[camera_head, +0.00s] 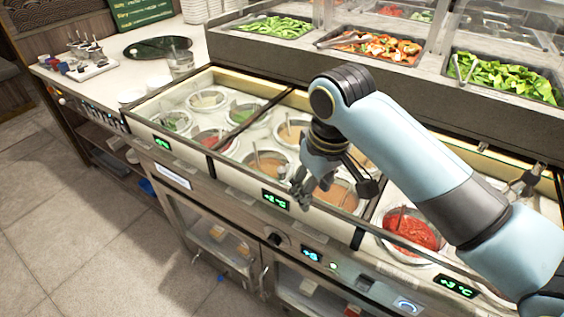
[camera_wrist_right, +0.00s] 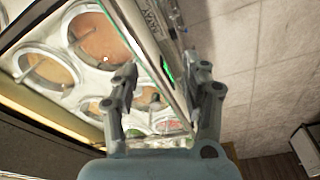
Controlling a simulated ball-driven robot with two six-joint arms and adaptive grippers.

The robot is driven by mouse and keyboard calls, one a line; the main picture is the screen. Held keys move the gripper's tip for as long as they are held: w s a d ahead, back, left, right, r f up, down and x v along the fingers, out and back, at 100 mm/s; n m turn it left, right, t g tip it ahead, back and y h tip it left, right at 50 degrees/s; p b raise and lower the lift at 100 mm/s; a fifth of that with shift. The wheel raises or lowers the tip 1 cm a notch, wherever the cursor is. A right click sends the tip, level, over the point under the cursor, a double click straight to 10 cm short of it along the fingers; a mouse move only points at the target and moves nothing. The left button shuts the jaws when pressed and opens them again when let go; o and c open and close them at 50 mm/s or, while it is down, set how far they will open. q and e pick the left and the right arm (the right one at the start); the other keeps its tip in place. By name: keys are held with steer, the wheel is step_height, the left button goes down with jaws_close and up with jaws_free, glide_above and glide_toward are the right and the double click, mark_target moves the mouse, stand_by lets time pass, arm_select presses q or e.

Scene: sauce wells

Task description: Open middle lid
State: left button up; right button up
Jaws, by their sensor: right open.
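The counter has a row of sauce wells under what look like clear panes. The middle section (camera_head: 233,168) holds several round pots of orange and tan sauce. Its lid is hard to make out against the pots, so I cannot tell how far open it is. My right gripper (camera_head: 333,182) hangs over the right part of this section, fingers spread and empty, near the front rail. In the right wrist view its two fingers (camera_wrist_right: 166,76) straddle the metal front rail (camera_wrist_right: 158,45), with pots to the left; contact is unclear. The left gripper is not seen.
A red sauce pot (camera_head: 410,230) sits in the right section, partly behind my right arm. Raised trays of vegetables (camera_head: 372,46) stand behind the wells. Dark dividers (camera_head: 250,122) separate sections.

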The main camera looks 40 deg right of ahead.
steer(key=m+g+y, duration=0.1)
steer(key=g, duration=0.1)
glide_toward(282, 168)
steer(key=f, duration=0.9)
steer(key=shift+s+a+f, duration=0.25)
steer(key=shift+a+f, duration=0.1)
steer(key=shift+a, duration=0.05)
jaws_close()
